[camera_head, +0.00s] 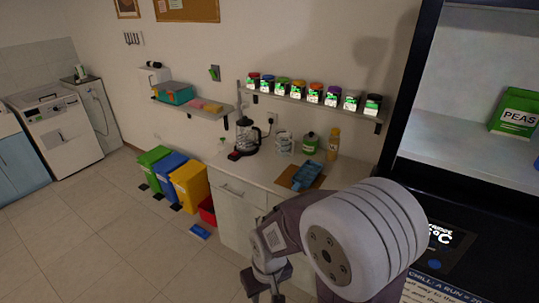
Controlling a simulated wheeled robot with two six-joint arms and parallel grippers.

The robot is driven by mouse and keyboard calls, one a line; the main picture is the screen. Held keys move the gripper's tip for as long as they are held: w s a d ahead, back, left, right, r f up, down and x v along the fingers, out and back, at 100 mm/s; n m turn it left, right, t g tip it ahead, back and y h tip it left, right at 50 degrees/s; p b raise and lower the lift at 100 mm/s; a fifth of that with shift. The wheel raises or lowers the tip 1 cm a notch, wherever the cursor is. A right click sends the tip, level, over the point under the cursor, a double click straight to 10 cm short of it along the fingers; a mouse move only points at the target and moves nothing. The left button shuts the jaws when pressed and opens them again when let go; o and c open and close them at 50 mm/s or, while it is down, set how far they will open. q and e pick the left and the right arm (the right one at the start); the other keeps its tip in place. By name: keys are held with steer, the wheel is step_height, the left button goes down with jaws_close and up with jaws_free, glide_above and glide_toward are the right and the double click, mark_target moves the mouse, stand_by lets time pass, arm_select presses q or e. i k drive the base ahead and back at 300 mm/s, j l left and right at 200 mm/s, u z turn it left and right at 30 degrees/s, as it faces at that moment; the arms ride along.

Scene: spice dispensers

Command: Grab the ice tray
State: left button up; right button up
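A blue tray (308,174), which looks like the ice tray, rests on a brown board (287,178) on the white counter. Its compartments are too small to make out. My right arm reaches in from the lower right and covers part of the counter front. My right gripper (266,287) hangs low in front of the counter, below the tray and well apart from it. Its fingers are small and dark, so I cannot tell whether they are open or shut. My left gripper is out of view.
A kettle (247,138), a green pot (310,143) and a yellow bottle (333,143) stand behind the tray. A shelf of spice jars (315,94) hangs above. Bins (189,186) stand left of the counter (239,208). A fridge with a peas box (516,113) is right.

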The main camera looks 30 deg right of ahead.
mark_target(305, 176)
steer(key=i+z, duration=0.15)
steer(key=i, duration=0.3)
steer(key=i+j+z, duration=0.15)
steer(key=i, duration=0.35)
steer(key=i+j+z, duration=0.2)
steer(key=i, duration=0.25)
steer(key=i+l+z, duration=0.1)
steer(key=i+z, duration=0.2)
steer(key=z, duration=0.15)
steer(key=i+z, duration=0.3)
steer(key=z, duration=0.15)
steer(key=i+j+z, duration=0.15)
steer(key=i+z, duration=0.25)
steer(key=k+z, duration=0.1)
steer(key=z, duration=0.75)
